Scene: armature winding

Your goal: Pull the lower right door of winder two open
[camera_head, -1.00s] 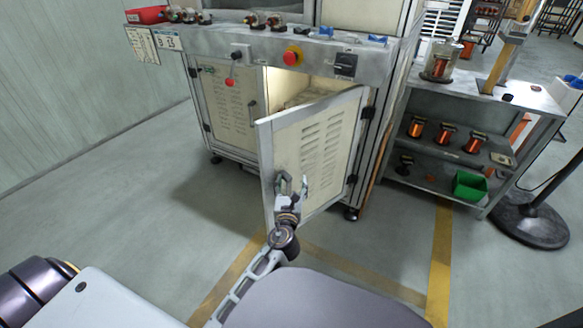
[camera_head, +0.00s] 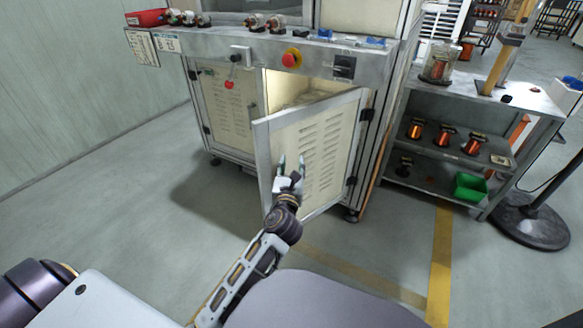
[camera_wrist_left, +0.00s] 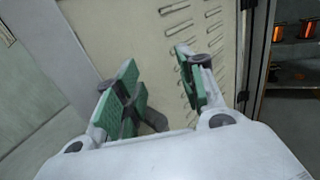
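Winder two's lower right door (camera_head: 325,150) is a cream panel with a grey frame and louvre slots. It stands ajar, its free left edge swung out toward me and its hinges on the right. My left gripper (camera_head: 291,161) is in front of the door's free-edge side. Its fingers are apart, and in the left wrist view the green pads (camera_wrist_left: 160,85) face the door panel (camera_wrist_left: 165,40) with nothing clearly between them. The door handle cannot be made out; the gripper may hide it. My right gripper is out of view.
The lower left door (camera_head: 228,115) is shut. Above are a red emergency button (camera_head: 291,58) and a black switch (camera_head: 344,67). A shelf unit (camera_head: 440,155) with copper spools and a green bin (camera_head: 469,186) stands to the right. The floor in front is clear.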

